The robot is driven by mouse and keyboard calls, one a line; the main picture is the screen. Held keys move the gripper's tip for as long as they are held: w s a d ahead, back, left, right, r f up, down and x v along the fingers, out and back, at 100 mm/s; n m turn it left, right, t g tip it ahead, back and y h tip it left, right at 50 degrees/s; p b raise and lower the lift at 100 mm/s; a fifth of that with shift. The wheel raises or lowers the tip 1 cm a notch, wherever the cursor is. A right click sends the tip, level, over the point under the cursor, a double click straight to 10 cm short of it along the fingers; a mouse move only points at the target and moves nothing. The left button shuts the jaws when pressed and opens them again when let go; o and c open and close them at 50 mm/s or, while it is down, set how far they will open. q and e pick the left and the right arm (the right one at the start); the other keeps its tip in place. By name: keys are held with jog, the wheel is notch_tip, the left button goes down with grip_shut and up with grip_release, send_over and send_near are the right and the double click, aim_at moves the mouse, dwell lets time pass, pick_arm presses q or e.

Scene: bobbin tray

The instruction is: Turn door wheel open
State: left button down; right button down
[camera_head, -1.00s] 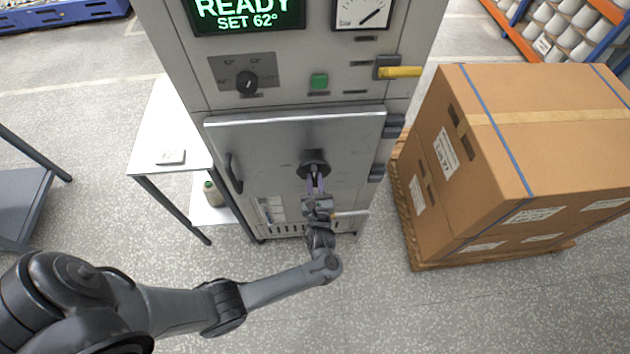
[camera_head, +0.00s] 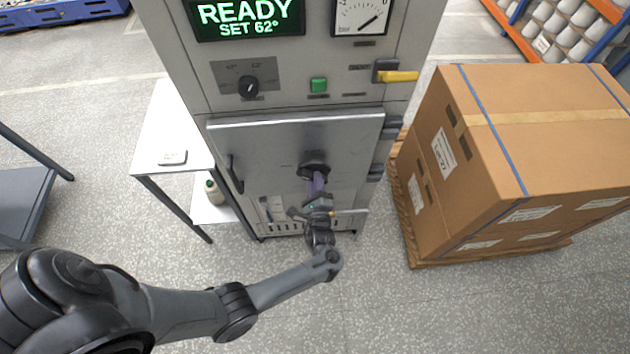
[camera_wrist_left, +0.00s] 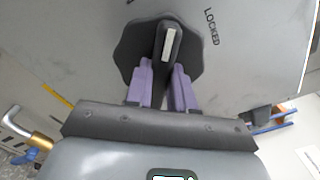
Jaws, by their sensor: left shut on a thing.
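The door wheel (camera_head: 313,160) is a dark knob on the middle of the grey metal door (camera_head: 265,150) of the cabinet. In the left wrist view the wheel (camera_wrist_left: 130,48) has a lobed rim and a raised bar with a pale stripe. My left gripper (camera_head: 315,180) reaches it from below and in front. Its purple fingers (camera_wrist_left: 164,72) are shut on the raised bar, one on each side, and partly cover the wheel's lower part. The word LOCKED is printed on the door right of the wheel in that view. The door looks closed. My right gripper is not in view.
The display (camera_head: 245,17) reads READY, SET 62°. A white side table (camera_head: 165,135) stands left of the cabinet, and large cartons (camera_head: 500,150) on a pallet stand right. The floor in front is clear.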

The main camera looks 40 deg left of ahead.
pick_arm(q)
jog(key=shift+n, duration=3.8)
jog(key=c, duration=1)
grip_release()
jog(key=shift+o, duration=0.2)
